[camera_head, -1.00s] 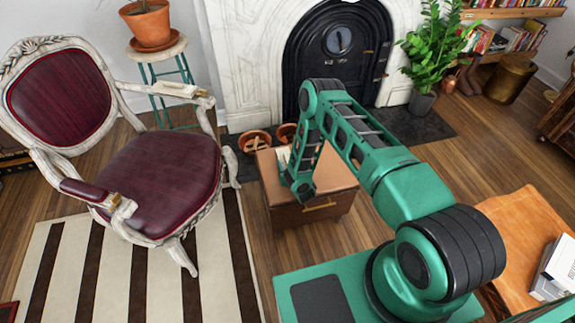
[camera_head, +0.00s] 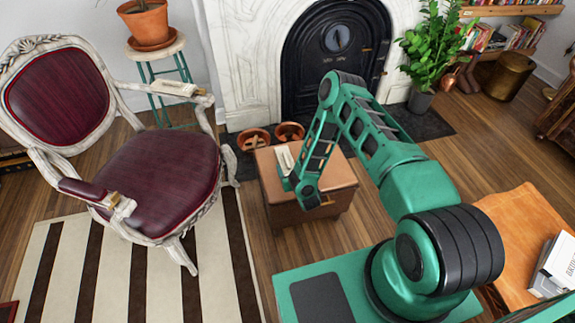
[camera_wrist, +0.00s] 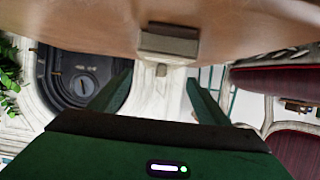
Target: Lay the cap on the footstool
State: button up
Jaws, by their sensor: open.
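A low brown block with a smooth top and a brass handle, which looks like the footstool (camera_head: 332,180), stands on the floor before the fireplace. A small pale, blocky object (camera_head: 284,157) lies on its top at the left. It also shows on the brown surface in the wrist view (camera_wrist: 169,43). I cannot tell whether this is the cap, and nothing else clearly looks like one. My gripper (camera_wrist: 158,78) is open, with its two green fingers apart and nothing held between them. The pale object is beyond the fingertips. In the head view, my wrist hides part of the block.
A red armchair (camera_head: 160,172) with a white frame stands left on a striped rug (camera_head: 140,270). Two terracotta pots (camera_head: 254,138) sit behind the block. An orange-brown table (camera_head: 515,225) with books stands at right. Wood floor between chair and block is clear.

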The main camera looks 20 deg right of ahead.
jog(key=shift+v, duration=3.05)
jog(key=w+d+r+g+h, duration=0.25)
jog(key=w+d+r, duration=0.25)
jog(key=d+r, duration=0.75)
jog(key=s+d+r+m+g+h, duration=0.1)
jog(key=s+d+r+g, duration=0.25)
jog(key=d+r, duration=0.4)
jog(key=s+d+r+m+g+h, duration=0.15)
jog(key=s+d+r, duration=0.3)
jog(key=r, duration=0.55)
jog(key=s+d+r+m+g+y, duration=0.15)
jog(key=s+r+g, duration=0.25)
jog(key=s+r, duration=1)
jog(key=s+a+r+y, duration=0.1)
jog(key=s+a, duration=0.1)
jog(key=s, duration=0.5)
jog(key=s+a+r+m+g+y, duration=0.1)
jog(key=s+a+r, duration=0.1)
jog(key=s, duration=0.6)
jog(key=s+a+r+m+g+y, duration=0.1)
jog(key=s+a+r, duration=0.1)
jog(key=s+a, duration=0.2)
jog(key=s, duration=0.3)
jog(key=shift+s+a+y, duration=0.2)
jog(key=shift+y, duration=0.15)
